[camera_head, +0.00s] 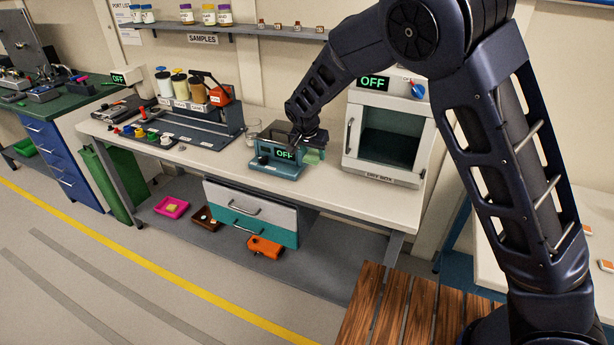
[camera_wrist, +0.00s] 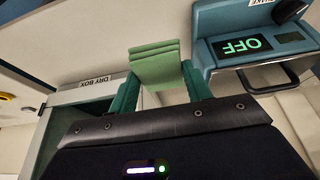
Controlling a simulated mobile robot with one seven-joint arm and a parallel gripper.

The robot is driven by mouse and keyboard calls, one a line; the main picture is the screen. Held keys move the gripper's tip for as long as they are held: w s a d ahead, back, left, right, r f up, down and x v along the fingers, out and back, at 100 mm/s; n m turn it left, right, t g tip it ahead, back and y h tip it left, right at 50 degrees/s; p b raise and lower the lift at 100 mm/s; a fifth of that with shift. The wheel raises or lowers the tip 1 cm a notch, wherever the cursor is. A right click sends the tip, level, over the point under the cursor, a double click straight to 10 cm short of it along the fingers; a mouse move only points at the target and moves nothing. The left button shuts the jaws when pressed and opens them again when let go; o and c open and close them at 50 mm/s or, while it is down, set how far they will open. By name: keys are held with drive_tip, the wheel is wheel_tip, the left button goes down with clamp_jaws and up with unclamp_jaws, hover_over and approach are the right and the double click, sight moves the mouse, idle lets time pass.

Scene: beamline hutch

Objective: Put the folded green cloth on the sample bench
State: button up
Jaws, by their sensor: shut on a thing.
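The folded green cloth (camera_wrist: 155,65) is between the two teal fingers of my gripper (camera_wrist: 160,85) in the wrist view, with its layered folds showing. In the head view a small part of the cloth (camera_head: 314,156) shows below my gripper (camera_head: 308,145). My gripper is shut on it, over the long pale-topped bench (camera_head: 350,197) beneath the SAMPLES shelf. The cloth is between the teal device with an OFF display (camera_head: 277,162) and the dry box (camera_head: 385,140). I cannot tell whether the cloth touches the bench top.
A rack with jars (camera_head: 195,120) stands on the bench to the left, and a beaker (camera_head: 253,130) stands behind the teal device. Bare bench top lies in front of the dry box. A wooden slatted surface (camera_head: 390,310) is at the lower right.

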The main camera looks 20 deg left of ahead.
sight(314, 185)
wheel_tip(314, 185, down, 12)
drive_tip(key=shift+r, duration=0.1)
idle(0.5)
drive_tip(key=o, duration=0.9)
drive_tip(key=shift+o, duration=0.2)
drive_tip(key=v, duration=1.2)
drive_tip(key=shift+w, duration=0.1)
